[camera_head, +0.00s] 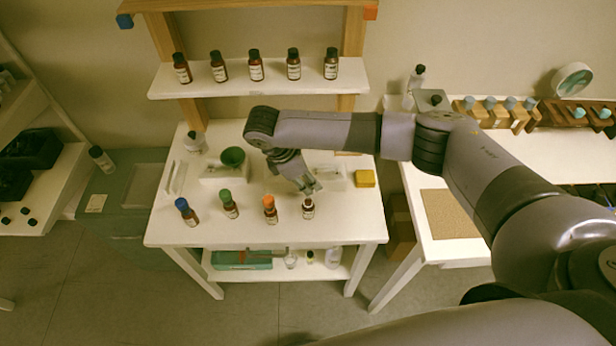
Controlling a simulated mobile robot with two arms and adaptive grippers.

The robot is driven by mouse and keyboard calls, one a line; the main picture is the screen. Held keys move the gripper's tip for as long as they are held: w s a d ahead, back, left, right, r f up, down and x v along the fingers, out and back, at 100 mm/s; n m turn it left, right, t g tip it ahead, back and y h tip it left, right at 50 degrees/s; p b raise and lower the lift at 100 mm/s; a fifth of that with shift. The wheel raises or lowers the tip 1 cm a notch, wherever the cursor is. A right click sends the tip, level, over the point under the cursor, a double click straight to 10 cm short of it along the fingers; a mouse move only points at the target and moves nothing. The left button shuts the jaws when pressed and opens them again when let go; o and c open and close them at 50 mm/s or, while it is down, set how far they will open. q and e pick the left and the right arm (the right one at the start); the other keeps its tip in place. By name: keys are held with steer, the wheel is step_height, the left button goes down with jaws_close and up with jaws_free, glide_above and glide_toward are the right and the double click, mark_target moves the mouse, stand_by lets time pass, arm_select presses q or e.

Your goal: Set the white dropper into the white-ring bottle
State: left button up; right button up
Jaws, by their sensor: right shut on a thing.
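The white-ring bottle (308,209) is a small brown bottle with a pale label and a pale top. It stands upright at the right end of a row on the white table (265,234). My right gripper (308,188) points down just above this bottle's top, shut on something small. The held thing is mostly hidden by the fingers; it seems to be the white dropper, but I cannot clearly make it out. I cannot tell whether it touches the bottle's neck. My left gripper is not in view.
Brown bottles with orange (270,209), green (229,205) and blue (186,212) tops stand in the row to the left. A yellow block (364,178) and a white tray (331,178) lie close by. A green bowl (233,157) is behind. The table's front strip is clear.

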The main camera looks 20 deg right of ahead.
mark_target(308, 200)
steer(key=shift+f+b, duration=0.7)
steer(key=shift+f, duration=1.1)
steer(key=shift+f+b, duration=0.7)
steer(key=shift+f, duration=0.7)
steer(key=o, duration=0.7)
step_height(308, 200, up, 7)
steer(key=p, duration=0.7)
steer(key=shift+p, duration=0.35)
